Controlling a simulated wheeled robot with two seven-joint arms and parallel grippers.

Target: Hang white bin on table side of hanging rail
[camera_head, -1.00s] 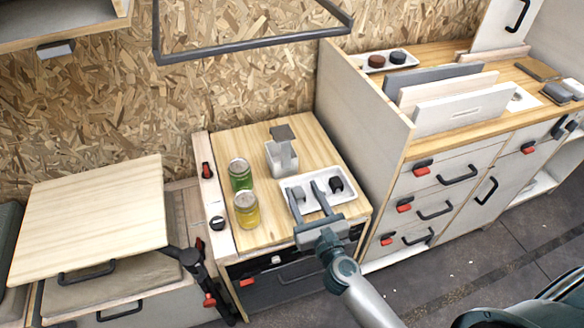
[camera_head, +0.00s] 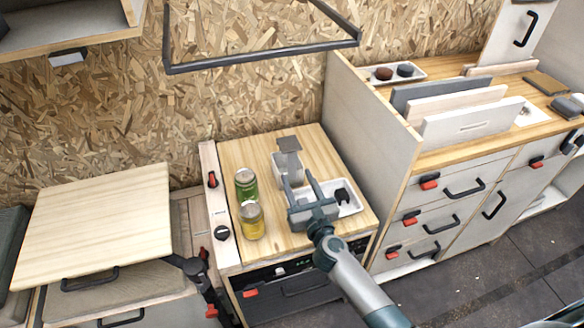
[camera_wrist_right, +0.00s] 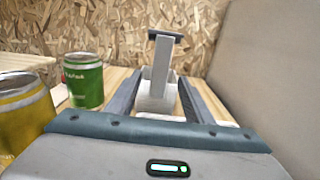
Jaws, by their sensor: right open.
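The white bin (camera_head: 289,168) stands upright at the back of the small wooden-topped cabinet (camera_head: 240,152). A tall pale piece with a flat dark top rises from it. In the right wrist view the bin (camera_wrist_right: 156,95) lies straight ahead between the fingers, which partly hide its sides. My right gripper (camera_head: 299,179) is open and empty, low over the worktop, its fingers pointing at the bin; contact cannot be told. The dark hanging rail (camera_head: 262,55) is a frame high in front of the chipboard wall. My left gripper is not in view.
A green can (camera_head: 246,185) and a yellow can (camera_head: 251,220) stand left of the gripper. A white tray (camera_head: 353,208) with a dark item lies to its right, partly hidden. A tall grey panel (camera_head: 370,125) bounds the right side. A wooden flap table (camera_head: 95,220) is at left.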

